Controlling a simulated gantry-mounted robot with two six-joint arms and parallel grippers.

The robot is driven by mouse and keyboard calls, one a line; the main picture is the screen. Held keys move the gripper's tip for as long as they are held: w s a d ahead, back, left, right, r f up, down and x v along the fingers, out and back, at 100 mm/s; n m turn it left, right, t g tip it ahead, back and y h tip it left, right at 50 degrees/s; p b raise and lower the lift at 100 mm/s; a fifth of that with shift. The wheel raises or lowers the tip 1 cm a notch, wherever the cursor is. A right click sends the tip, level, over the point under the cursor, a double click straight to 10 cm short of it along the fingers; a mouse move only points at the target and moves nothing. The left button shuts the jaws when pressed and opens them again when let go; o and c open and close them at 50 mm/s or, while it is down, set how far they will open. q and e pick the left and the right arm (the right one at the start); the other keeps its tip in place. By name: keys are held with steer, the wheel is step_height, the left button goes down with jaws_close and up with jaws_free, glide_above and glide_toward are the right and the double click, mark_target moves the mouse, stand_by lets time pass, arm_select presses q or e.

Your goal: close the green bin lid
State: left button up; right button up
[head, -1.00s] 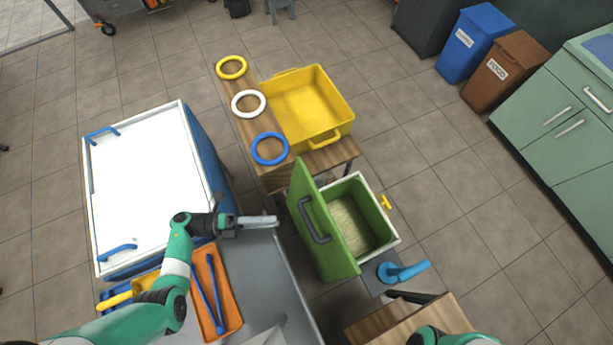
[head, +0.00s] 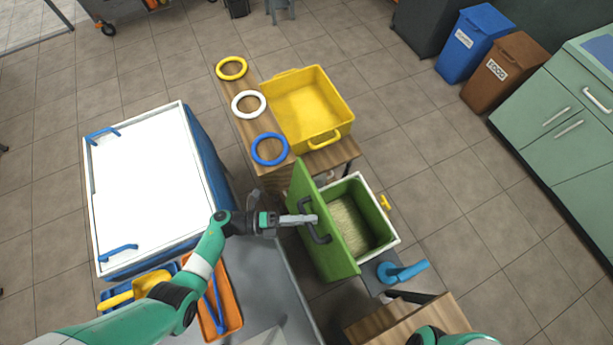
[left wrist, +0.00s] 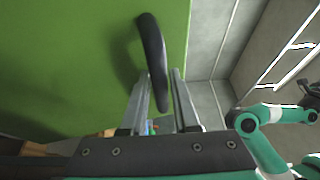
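The green bin (head: 376,222) has a pale rim and an open top with beige material inside. Its green lid (head: 335,240) stands raised on the left side, with a dark curved handle (head: 312,224) on its outer face. My left gripper (head: 312,219) is at this handle. In the left wrist view the handle (left wrist: 152,50) runs down between the two spread fingers (left wrist: 159,88); I see gaps beside it, so the fingers look open around it. Part of my right arm shows at the bottom edge in the head view; its gripper is not clearly seen.
A yellow crate (head: 307,107) and yellow, white and blue rings (head: 269,149) are behind the bin. A blue-handled item (head: 402,271) stands at its front right. A white-topped blue chest (head: 150,190) and an orange tray (head: 229,315) are at left.

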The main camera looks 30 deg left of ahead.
arm_select(q)
jaws_close()
stand_by(1.1)
